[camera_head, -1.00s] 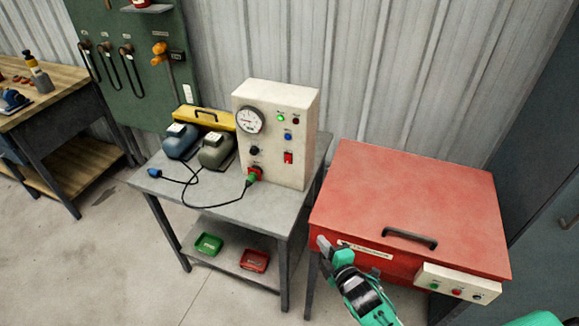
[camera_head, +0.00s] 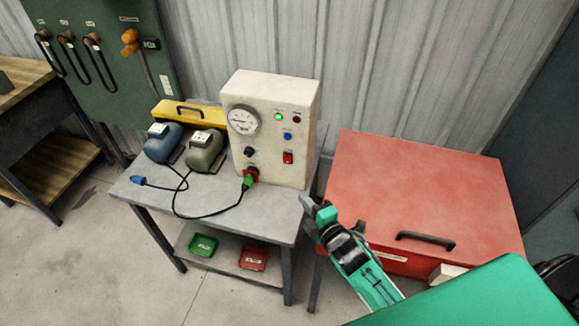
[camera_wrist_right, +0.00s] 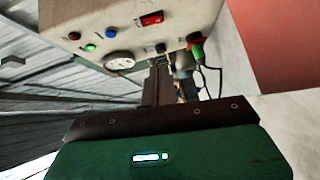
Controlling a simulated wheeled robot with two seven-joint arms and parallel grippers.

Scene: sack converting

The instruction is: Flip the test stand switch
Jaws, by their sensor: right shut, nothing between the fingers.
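The test stand (camera_head: 270,125) is a cream box on the grey table, with a round gauge, small lamps, a black knob and a red rocker switch (camera_head: 288,157). The switch also shows in the right wrist view (camera_wrist_right: 151,19), near the top of the tilted panel. A green lamp is lit on the panel. My right gripper (camera_head: 311,204) is shut and empty, in front of and below right of the stand, apart from the switch. In the right wrist view its dark fingers (camera_wrist_right: 158,85) point toward the panel. My left gripper is not in view.
A green plug (camera_head: 247,182) with a black cable sits in the panel's lower socket. Blue and olive motors (camera_head: 205,150) and a yellow case stand left of the stand. A red chest (camera_head: 420,185) stands at right. Green and red trays lie on the lower shelf.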

